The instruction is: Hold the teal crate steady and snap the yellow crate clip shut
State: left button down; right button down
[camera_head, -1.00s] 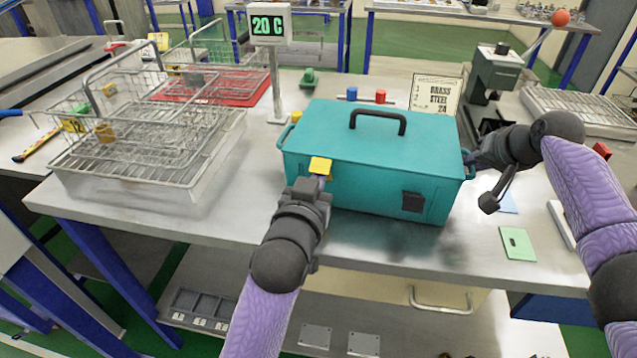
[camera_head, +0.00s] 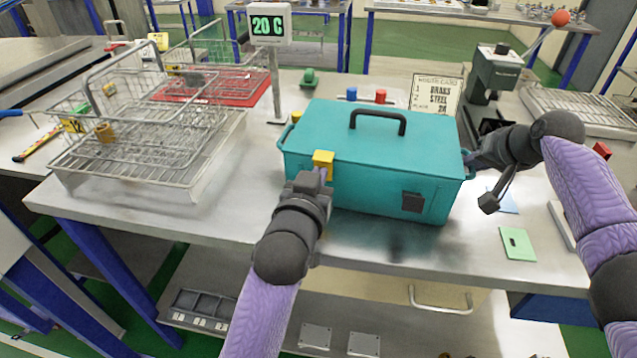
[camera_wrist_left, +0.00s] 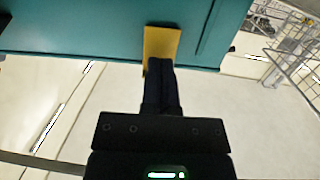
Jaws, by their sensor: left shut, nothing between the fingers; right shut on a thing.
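The closed teal crate (camera_head: 375,180) stands on the metal table with its black lid handle upright. The yellow clip (camera_head: 323,158) is at the left of its front edge, its plate hanging down close to the front wall. In the left wrist view the clip (camera_wrist_left: 161,45) is a yellow plate against the teal wall. My left gripper (camera_head: 321,174) is shut and empty, its fingertips at the clip's lower end; they also show in the wrist view (camera_wrist_left: 160,66). My right gripper (camera_head: 472,162) is shut on the crate's right side handle, its fingertips partly hidden.
A sign card (camera_head: 436,95) and a dark green press (camera_head: 497,70) stand behind the crate. A green card (camera_head: 517,243) lies at the front right. The table front is clear.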

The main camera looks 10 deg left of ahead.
pick_arm(q)
jog(key=s, duration=0.5)
jog(key=shift+a, duration=0.2)
pick_arm(e)
jog(key=c, duration=0.6)
grip_release()
pick_arm(q)
notch_tip(320, 180, up, 10)
pick_arm(e)
jog(key=v, duration=1.2)
